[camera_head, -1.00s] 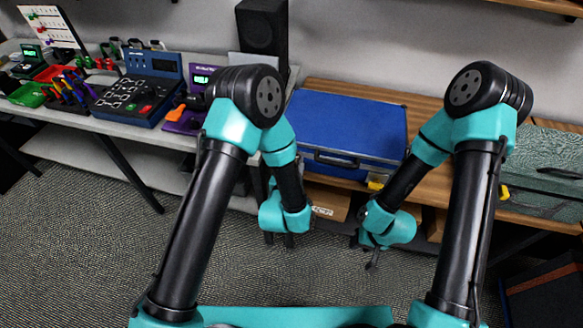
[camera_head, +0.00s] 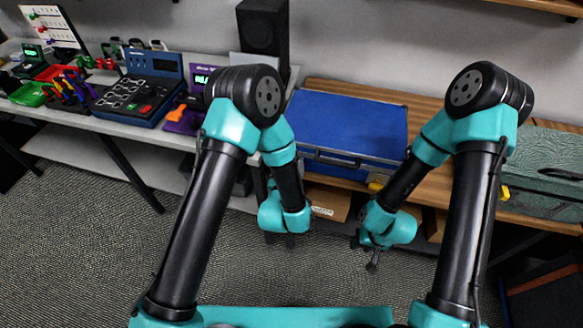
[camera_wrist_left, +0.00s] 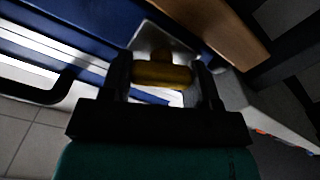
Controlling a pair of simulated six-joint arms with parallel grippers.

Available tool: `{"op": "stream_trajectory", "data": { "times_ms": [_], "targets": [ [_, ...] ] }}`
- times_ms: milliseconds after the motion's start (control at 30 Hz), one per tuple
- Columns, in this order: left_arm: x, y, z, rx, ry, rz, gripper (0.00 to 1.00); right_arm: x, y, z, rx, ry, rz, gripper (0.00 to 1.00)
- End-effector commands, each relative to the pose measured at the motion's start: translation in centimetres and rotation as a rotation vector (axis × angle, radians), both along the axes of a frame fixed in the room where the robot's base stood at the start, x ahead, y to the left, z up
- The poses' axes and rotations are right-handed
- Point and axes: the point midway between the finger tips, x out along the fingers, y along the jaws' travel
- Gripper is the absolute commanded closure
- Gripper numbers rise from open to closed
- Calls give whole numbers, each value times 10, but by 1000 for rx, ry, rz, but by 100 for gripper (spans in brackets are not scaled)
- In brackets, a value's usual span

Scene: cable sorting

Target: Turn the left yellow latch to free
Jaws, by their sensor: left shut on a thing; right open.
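The left yellow latch (camera_wrist_left: 162,74) shows in the left wrist view, on a pale metal plate at the edge of the blue case (camera_wrist_left: 105,20). My left gripper (camera_wrist_left: 162,80) has one dark finger on each side of the latch and is shut on it. In the head view the blue case (camera_head: 345,125) lies closed on the wooden bench; my left arm hides the left latch and most of that gripper. The right yellow latch (camera_head: 376,185) is on the case's front. My right gripper (camera_head: 372,266) is open and empty, hanging below and in front of the case.
A green case (camera_head: 545,170) with a yellow latch (camera_head: 504,193) stands on the bench at right. A grey table at left holds a blue panel (camera_head: 140,90), a purple device (camera_head: 190,105) and coloured trays. A black speaker (camera_head: 262,35) stands behind. The floor in front is clear.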

Motion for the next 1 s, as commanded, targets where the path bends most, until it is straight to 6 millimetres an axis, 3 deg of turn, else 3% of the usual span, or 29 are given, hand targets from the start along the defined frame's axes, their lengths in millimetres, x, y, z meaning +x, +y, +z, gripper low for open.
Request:
{"op": "stream_trajectory", "data": {
  "times_ms": [300, 833, 867, 1000],
  "targets": [
    [0, 1, -1, -163, 44, 0, 68, 0, 0, 0, 0, 0, 0, 57],
    [0, 1, -1, -198, 54, -1, 68, 0, 0, 0, 0, 0, 0, 57],
    [0, 1, -1, -198, 54, -1, 42, 0, 0, 0, 0, 0, 0, 57],
    [0, 1, -1, -198, 53, 0, 28, 0, 0, 0, 0, 0, 0, 57]
  ]
}}
